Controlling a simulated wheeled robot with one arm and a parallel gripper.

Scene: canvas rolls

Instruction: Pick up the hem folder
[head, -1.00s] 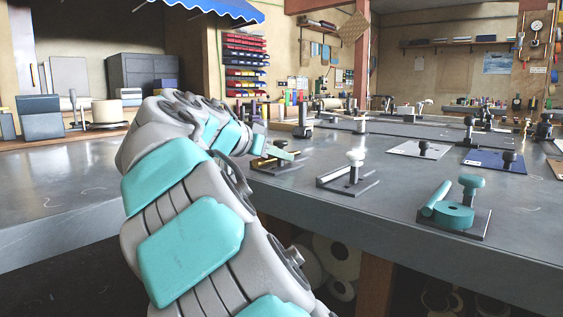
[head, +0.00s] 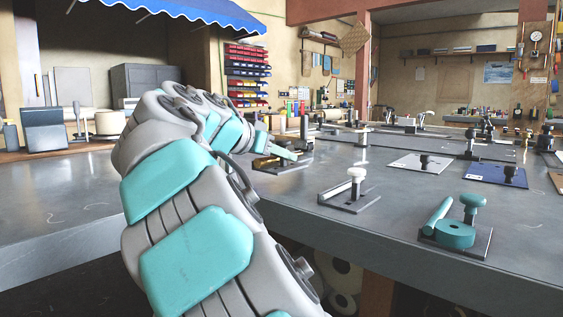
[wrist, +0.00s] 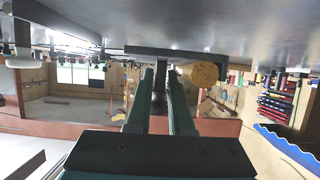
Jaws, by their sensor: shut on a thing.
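The hem folder (head: 267,163) looks like a brass-coloured tool on a dark base, at the left end of the far workbench in the head view. My gripper (head: 285,153) is at it, with teal fingers, partly hidden behind my own arm. In the wrist view, which is upside down, the gripper (wrist: 160,95) is shut on the tool's dark upright post. The dark base plate (wrist: 175,51) and a round brass-coloured end (wrist: 203,74) show beyond the fingertips. I cannot tell whether the base is clear of the bench.
A white sheet (head: 418,165) and a blue sheet (head: 495,174) lie farther right. Bench between them is clear.

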